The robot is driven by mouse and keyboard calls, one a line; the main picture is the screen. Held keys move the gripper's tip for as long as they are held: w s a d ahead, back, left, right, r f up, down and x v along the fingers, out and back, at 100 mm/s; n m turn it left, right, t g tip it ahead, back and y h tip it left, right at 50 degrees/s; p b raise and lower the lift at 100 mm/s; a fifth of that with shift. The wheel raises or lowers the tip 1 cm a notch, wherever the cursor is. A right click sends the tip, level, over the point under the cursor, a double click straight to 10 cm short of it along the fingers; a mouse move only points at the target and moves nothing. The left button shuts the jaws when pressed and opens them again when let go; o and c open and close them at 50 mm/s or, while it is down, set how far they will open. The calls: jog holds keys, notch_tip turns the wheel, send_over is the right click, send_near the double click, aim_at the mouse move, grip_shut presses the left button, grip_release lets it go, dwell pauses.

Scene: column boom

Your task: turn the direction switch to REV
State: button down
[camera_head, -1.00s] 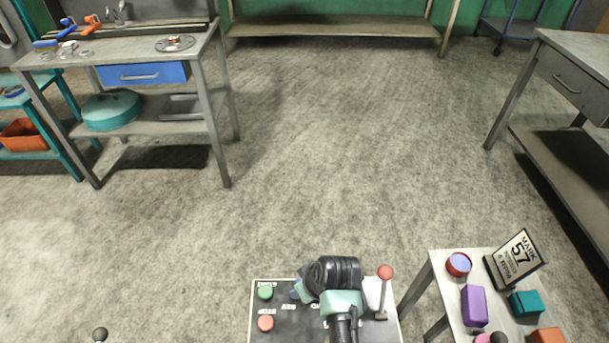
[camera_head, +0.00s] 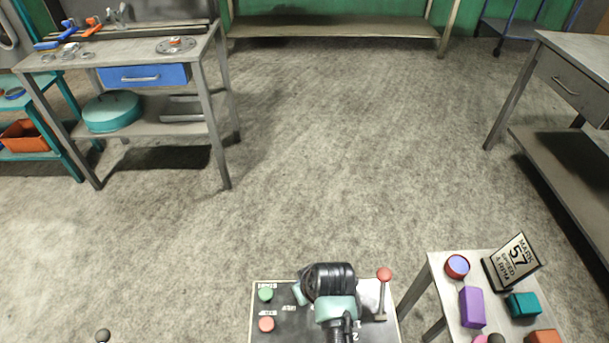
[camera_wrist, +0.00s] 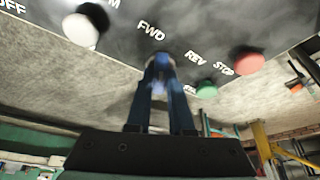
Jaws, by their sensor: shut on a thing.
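The control panel (camera_head: 290,335) is at the bottom of the head view, partly covered by my arm. In the wrist view the dark panel (camera_wrist: 125,50) fills the top, with the labels FWD (camera_wrist: 151,30) and REV (camera_wrist: 196,58). My gripper (camera_wrist: 161,62) has its fingers close together between and below these labels. It is shut on the direction switch, which is mostly hidden by the fingers. Only a blurred bluish bit shows between them, so I cannot tell which label the switch points to. My gripper's fingers are hidden in the head view.
A red button (camera_wrist: 248,60) by STOP and a green button (camera_wrist: 207,90) are close on the right. A white knob (camera_wrist: 82,29) is on the left. A red-topped lever (camera_head: 384,275) stands at the panel's right. A side table (camera_head: 445,285) holds several blocks.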

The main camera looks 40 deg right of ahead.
jog(key=shift+a+r+m+h+p, duration=0.15)
jog(key=shift+m+h+p, duration=0.35)
jog(key=shift+m+p, duration=0.6)
jog(key=m+g+h+p, duration=0.1)
jog(key=m, duration=0.2)
jog(key=shift+w+m, duration=0.1)
jog(key=shift+m, duration=0.3)
jog(key=m+g+h, duration=0.1)
jog(key=m, duration=0.2)
jog(key=shift+w+a, duration=0.1)
jog(key=shift+f+m+g+h, duration=0.15)
jog(key=shift+m+g, duration=0.1)
jog(key=shift+m, duration=0.6)
jog(key=shift+f+m+g+h, duration=0.15)
jog(key=shift+m+g, duration=0.1)
jog(key=shift+m, duration=0.6)
jog(key=shift+r, duration=0.1)
jog(key=c, duration=0.8)
grip_release()
jog(key=shift+r, duration=0.15)
